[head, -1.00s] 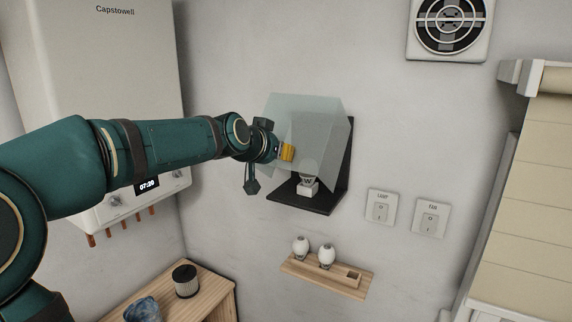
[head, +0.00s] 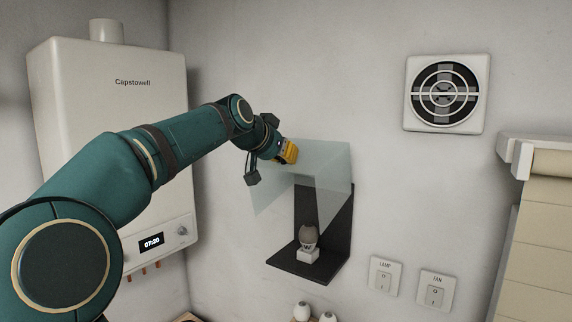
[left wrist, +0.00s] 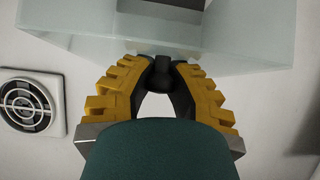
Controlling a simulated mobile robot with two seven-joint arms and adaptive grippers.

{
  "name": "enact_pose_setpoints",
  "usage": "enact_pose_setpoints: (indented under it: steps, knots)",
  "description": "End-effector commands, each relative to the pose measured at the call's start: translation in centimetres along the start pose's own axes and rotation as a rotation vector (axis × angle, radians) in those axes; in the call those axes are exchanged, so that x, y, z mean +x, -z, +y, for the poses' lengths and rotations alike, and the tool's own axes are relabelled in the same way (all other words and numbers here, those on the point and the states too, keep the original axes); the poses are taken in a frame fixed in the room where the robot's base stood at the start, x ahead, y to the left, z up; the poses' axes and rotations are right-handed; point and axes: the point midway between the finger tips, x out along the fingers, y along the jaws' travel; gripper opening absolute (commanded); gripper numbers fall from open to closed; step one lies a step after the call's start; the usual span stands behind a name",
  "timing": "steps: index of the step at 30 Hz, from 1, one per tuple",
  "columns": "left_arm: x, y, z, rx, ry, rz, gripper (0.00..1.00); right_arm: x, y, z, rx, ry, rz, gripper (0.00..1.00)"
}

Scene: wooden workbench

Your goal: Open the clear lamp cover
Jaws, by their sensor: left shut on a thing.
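The clear lamp cover (head: 322,163) is a see-through hood, swung up and tilted on the wall above its black bracket (head: 343,222). Its lower front stands open. A dull brownish bulb (head: 309,234) sits upright in a white socket (head: 307,256) on the bracket's shelf, clear of the cover. My left gripper (head: 290,152) is at the cover's front upper part. In the left wrist view its yellow-backed fingers (left wrist: 162,68) are shut on a dark knob (left wrist: 162,77) at the cover's edge. The cover also fills the top of that view (left wrist: 235,40). My right gripper is out of view.
A LAMP switch (head: 385,280) and a FAN switch (head: 432,291) are right of the bracket. A round fan vent (head: 446,94) is high on the wall. A white boiler (head: 125,150) stands behind my left arm. Two white bulbs (head: 302,311) show at the bottom edge.

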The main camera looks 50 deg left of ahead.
Motion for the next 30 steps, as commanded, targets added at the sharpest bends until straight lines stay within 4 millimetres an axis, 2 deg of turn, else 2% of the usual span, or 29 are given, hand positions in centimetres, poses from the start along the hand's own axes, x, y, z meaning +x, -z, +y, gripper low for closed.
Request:
enact_pose_setpoints:
  steps: [1,7,21,22,25,30]
  knots:
    - [-0.35,0.61,-0.17,0.000,0.003,-0.010,0.00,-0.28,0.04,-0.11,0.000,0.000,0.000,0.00]
    - [-0.62,1.23,-0.23,0.001,0.002,-0.052,0.00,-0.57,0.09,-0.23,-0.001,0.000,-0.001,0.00]
    - [-0.69,1.27,-0.28,0.000,0.001,-0.066,0.00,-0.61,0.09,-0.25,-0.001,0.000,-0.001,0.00]
    - [-0.69,1.27,-0.28,0.000,0.001,-0.066,0.20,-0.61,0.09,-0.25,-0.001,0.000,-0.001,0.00]
    - [-0.66,1.25,-0.28,0.000,0.001,-0.067,0.55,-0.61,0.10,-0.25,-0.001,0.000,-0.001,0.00]
    - [-0.58,1.21,-0.24,0.000,0.001,-0.068,0.56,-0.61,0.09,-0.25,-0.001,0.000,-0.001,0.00]
